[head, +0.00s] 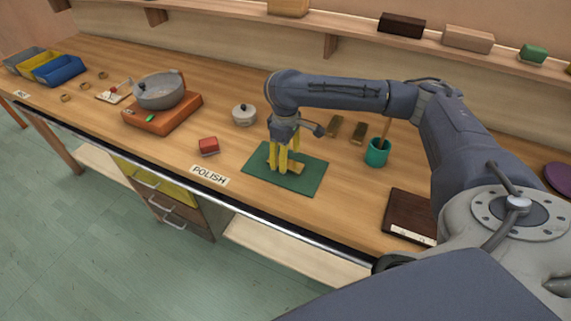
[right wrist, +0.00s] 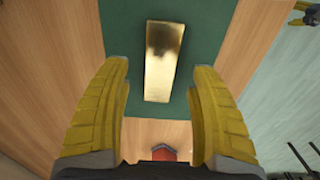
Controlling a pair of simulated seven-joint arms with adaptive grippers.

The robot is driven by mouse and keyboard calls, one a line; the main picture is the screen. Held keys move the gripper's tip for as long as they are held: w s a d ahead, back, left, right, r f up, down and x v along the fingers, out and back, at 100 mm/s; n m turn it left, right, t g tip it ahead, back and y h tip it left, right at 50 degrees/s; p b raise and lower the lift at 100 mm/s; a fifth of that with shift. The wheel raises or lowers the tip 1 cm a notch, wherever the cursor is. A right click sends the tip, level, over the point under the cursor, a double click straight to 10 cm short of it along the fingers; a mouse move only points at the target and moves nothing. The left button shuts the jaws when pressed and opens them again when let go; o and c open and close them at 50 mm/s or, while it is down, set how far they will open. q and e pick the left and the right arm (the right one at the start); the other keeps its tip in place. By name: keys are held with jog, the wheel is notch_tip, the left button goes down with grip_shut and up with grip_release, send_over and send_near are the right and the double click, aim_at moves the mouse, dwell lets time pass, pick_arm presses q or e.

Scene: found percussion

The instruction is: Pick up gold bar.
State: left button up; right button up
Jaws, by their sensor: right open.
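The gold bar (head: 297,167) lies flat on a green mat (head: 312,179). In the right wrist view the shiny bar (right wrist: 163,65) lies lengthwise between my fingers, over the green mat (right wrist: 205,25). My right gripper (head: 285,168) points down over the mat, its yellow fingers partly hiding the bar in the head view. Its jaws (right wrist: 160,70) are open, one finger on each side, apart from the bar. My left gripper is outside the head view; a yellow and dark piece at the right wrist view's top right corner (right wrist: 304,12) may be it, cut off.
A red block (head: 208,146) and the POLISH label (head: 209,175) are left of the mat. A lidded pot (head: 244,114) stands behind. Two brownish bars (head: 334,126) (head: 357,132) and a teal cup (head: 377,152) are at the right. A dark board (head: 409,215) lies near the front edge.

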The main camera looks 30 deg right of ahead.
jog(key=shift+f, duration=1.35)
jog(key=shift+c, duration=0.3)
grip_shut()
